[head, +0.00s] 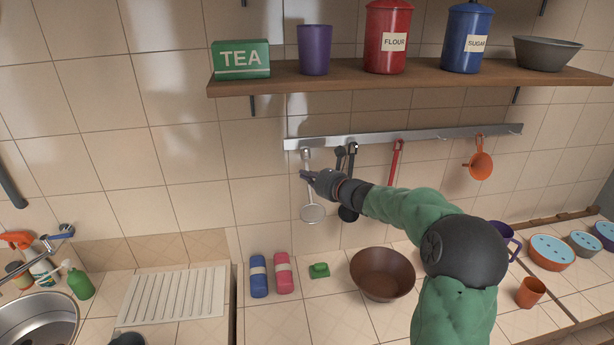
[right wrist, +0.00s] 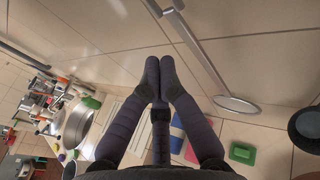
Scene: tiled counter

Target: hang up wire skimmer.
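The wire skimmer (head: 312,213) has a long thin handle and a round pale mesh head. It hangs down against the tiles, its top at the left end of the metal rail (head: 430,134). My right gripper (head: 304,175) is beside the skimmer's handle, below the rail. In the right wrist view, my right gripper's fingertips (right wrist: 160,66) are together with nothing seen between them. The skimmer's handle and head (right wrist: 238,104) lie to the right of the fingers, apart from them. My left gripper does not show.
A dark ladle (head: 348,213), a red utensil (head: 395,160) and an orange strainer (head: 481,163) hang farther right on the rail. A wooden shelf (head: 300,82) with canisters is above.

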